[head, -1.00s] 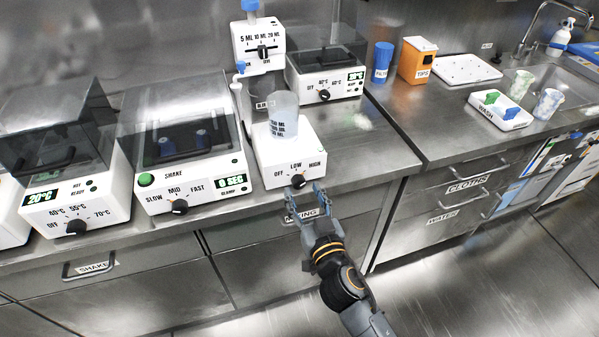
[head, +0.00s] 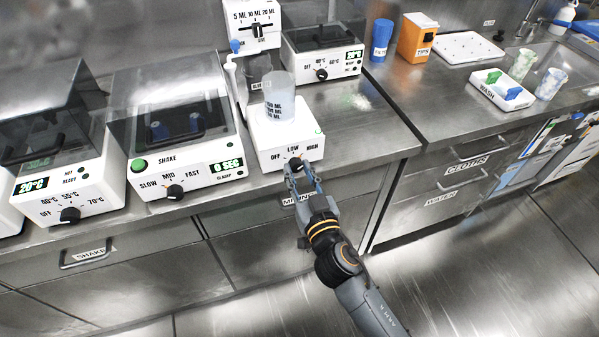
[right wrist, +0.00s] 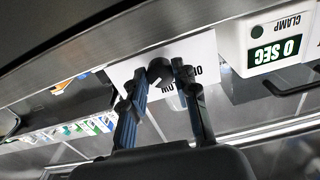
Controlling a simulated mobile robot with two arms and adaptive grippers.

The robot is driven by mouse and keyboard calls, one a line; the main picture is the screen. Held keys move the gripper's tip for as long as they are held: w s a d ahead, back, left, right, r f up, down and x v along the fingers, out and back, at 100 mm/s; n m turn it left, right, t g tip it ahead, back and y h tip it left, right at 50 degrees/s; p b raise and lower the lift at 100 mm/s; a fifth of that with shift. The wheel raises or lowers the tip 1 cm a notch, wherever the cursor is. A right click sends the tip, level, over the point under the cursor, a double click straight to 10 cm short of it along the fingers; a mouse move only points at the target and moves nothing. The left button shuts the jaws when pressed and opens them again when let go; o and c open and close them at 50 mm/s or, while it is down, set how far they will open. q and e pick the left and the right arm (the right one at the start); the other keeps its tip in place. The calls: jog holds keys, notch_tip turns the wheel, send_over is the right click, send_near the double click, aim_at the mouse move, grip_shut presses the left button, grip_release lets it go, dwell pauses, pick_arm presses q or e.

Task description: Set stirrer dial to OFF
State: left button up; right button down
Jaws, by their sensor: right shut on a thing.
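The stirrer (head: 262,149) is a white box with OFF, LOW and HIGH printed on its front, and a clear beaker (head: 278,96) stands on top. Its black dial (head: 295,163) is at the front below LOW. My right gripper (head: 297,170) reaches up from the front with its fingertips around the dial, shut on it. In the right wrist view the dial (right wrist: 159,70) sits between the two fingers against the white panel, seen upside down. My left gripper is not in view.
The shaker (head: 180,135) stands left of the stirrer and a heater with a dark lid (head: 322,57) stands behind it. A drawer front (head: 230,222) lies below the counter edge. The counter right of the stirrer (head: 365,125) is clear.

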jog(key=shift+n, duration=1.2)
jog(key=n, duration=0.3)
jog(key=shift+n, duration=0.3)
jog(key=n+p, duration=0.1)
jog(key=n, duration=0.5)
jog(key=shift+r, duration=0.1)
jog(key=n, duration=0.5)
jog(key=shift+n+p, duration=0.4)
jog(key=n+p, duration=0.1)
jog(key=n, duration=0.5)
